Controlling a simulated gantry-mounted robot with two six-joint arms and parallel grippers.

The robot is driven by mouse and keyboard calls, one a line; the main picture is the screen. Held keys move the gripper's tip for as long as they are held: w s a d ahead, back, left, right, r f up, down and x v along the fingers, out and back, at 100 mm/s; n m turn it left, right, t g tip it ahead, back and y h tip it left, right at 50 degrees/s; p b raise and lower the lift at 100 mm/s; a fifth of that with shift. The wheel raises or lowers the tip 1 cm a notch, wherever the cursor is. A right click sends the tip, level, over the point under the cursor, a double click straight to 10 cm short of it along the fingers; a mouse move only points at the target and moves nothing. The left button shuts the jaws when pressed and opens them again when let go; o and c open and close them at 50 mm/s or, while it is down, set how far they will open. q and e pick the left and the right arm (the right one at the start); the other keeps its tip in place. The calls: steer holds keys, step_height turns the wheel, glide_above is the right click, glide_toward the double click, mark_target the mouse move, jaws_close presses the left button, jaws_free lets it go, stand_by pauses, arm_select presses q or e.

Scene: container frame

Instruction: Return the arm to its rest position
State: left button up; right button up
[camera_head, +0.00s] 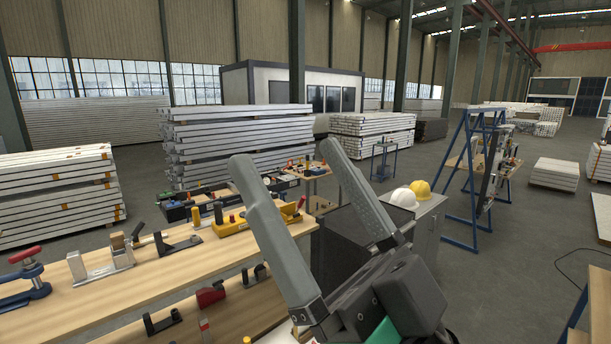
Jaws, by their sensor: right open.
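My right gripper (286,168) is large in the foreground, right of the workbench. Its two grey fingers point up and stand wide apart, with nothing between them. Its dark body fills the lower middle of the view. My left gripper is not in view.
A wooden workbench (150,262) with several tools on it lies at the left, with a lower shelf beneath. A grey cabinet (428,232) with a white helmet (404,197) and a yellow helmet (421,189) stands behind my gripper. A blue frame (468,165) stands farther right. Open floor (510,260) lies at right.

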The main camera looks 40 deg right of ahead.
step_height(320, 180, up, 14)
steer(key=p, duration=1.4)
steer(key=shift+r+p, duration=0.25)
steer(key=shift+p, duration=0.05)
steer(key=shift+w, duration=0.1)
